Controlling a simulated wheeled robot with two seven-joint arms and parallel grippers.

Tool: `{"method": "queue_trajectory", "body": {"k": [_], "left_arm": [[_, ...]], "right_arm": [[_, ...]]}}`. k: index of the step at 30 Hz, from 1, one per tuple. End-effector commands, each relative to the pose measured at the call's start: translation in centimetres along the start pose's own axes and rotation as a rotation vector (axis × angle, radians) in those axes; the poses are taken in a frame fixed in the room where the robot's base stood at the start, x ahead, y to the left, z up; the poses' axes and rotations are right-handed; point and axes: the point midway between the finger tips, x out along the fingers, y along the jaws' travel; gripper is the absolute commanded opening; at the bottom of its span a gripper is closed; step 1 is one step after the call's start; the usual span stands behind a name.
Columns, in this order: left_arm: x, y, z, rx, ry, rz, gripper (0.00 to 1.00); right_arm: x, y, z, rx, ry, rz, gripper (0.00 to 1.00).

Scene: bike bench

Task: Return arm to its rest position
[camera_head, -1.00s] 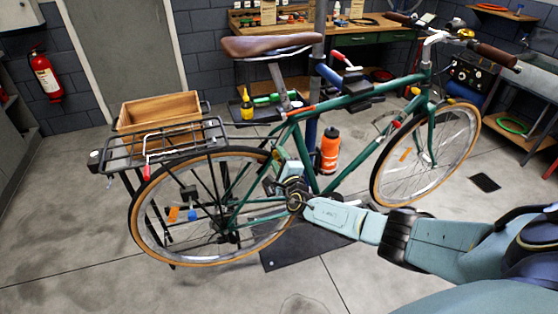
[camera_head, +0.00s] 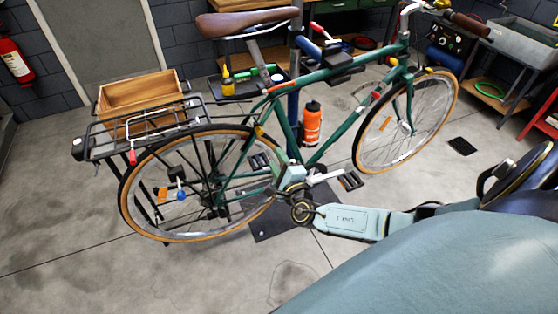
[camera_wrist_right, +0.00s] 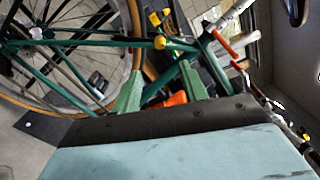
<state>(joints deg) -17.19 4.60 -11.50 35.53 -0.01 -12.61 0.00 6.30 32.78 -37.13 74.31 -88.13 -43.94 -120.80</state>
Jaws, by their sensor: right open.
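My right arm comes in from the right in the head view. Its gripper (camera_head: 284,176) is in front of the green bicycle (camera_head: 340,75), near the cranks and pedals; contact cannot be told. In the right wrist view two green fingers (camera_wrist_right: 160,92) stand apart beyond the pale blue gripper body, with nothing clearly held between them. The bicycle's tubes and a wheel lie behind them. My left gripper is not in view.
A wooden crate (camera_head: 140,92) sits on the rear rack (camera_head: 100,142). An orange bottle (camera_head: 312,124) is behind the frame. A red-handled tool and a tray with a yellow bottle (camera_head: 227,80) are near the saddle. The floor (camera_head: 60,255) in front is clear.

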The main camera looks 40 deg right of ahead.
Motion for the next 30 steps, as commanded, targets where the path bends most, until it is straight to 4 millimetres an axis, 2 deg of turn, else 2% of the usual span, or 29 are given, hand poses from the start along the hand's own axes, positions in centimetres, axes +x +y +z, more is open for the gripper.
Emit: {"method": "queue_trajectory", "body": {"k": [5, 20, 23, 26, 29, 30], "left_arm": [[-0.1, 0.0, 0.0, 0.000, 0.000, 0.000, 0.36], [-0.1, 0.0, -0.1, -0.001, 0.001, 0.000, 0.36], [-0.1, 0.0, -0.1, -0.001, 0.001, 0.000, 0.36], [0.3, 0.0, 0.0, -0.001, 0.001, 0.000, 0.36], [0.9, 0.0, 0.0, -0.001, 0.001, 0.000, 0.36], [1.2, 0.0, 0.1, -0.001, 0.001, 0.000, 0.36]], "right_arm": [[-1.1, 0.0, 0.0, 0.000, 0.000, 0.000, 0.43], [-1.1, 0.0, 0.0, 0.000, 0.000, 0.000, 0.43], [-1.3, 0.6, -0.4, 0.028, 0.014, 0.013, 0.43], [-2.0, 3.0, -2.1, 0.160, 0.081, 0.069, 0.43], [-4.0, 7.7, -5.3, 0.427, 0.227, 0.158, 0.43], [-5.3, 10.0, -6.8, 0.561, 0.307, 0.190, 0.43]]}}
